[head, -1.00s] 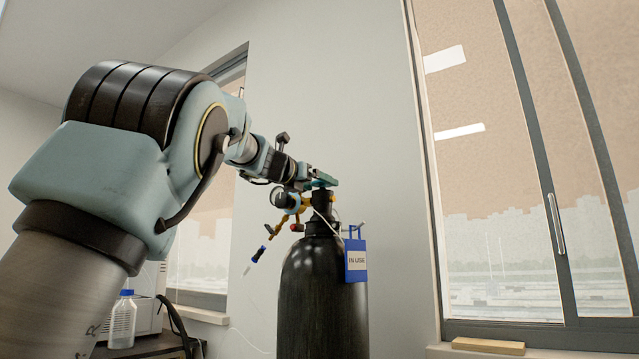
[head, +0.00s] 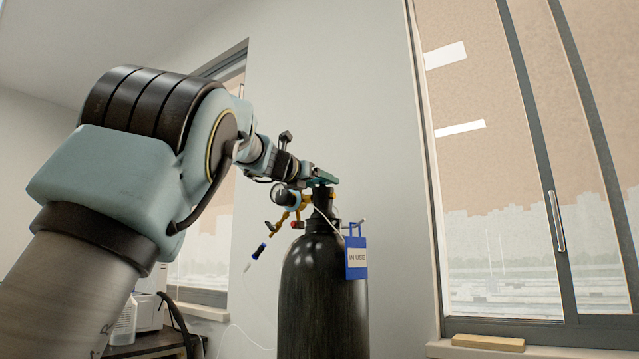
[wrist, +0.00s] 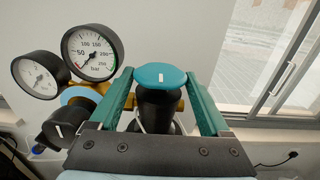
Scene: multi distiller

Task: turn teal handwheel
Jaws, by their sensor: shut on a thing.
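The teal handwheel (wrist: 152,72) is a round cap with a short white mark. It sits on top of the dark gas cylinder (head: 322,295), on its neck. My gripper (wrist: 160,78) has its green fingers on either side of the handwheel, shut on its rim. In the head view my gripper (head: 323,177) is at the cylinder's top, and its fingers mostly hide the handwheel there.
Two round pressure gauges (wrist: 92,52) and a dark knob (wrist: 66,128) sit close to the left of my gripper. A blue "IN USE" tag (head: 356,258) hangs on the cylinder's right. A window (head: 500,200) stands to the right.

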